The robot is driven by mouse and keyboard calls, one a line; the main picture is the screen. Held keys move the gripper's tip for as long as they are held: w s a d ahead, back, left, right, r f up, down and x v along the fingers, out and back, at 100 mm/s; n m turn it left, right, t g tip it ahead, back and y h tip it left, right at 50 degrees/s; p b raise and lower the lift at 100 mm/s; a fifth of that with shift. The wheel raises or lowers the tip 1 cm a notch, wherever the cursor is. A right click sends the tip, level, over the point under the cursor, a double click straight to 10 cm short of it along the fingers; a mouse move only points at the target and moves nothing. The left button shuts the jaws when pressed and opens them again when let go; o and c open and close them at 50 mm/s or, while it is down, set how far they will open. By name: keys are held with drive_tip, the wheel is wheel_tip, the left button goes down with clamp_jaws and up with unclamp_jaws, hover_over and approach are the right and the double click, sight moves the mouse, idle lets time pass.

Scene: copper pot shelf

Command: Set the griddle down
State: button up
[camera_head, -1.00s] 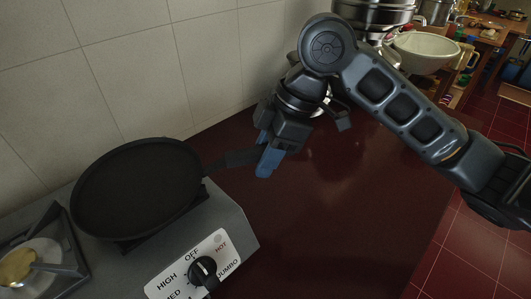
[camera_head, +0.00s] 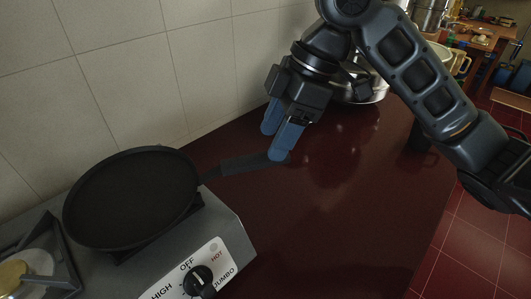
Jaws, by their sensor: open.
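The griddle (camera_head: 132,197) is a round black pan at the left. It rests on the grey stove (camera_head: 226,232), its handle (camera_head: 243,164) reaching right over the dark red counter. My gripper (camera_head: 280,143) has blue fingers and is at the handle's free end. The fingers are parted, and nothing is gripped between them. One finger overlaps the handle tip in this view; I cannot tell whether they touch.
The stove has a black knob (camera_head: 198,280) on a white dial plate. Another burner (camera_head: 30,268) with a yellowish item is at the lower left. A tiled wall (camera_head: 130,90) runs behind. The red counter (camera_head: 335,215) is clear to the right. Metal pans (camera_head: 366,92) stand behind my arm.

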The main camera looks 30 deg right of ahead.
drive_tip(key=shift+v, duration=2.6)
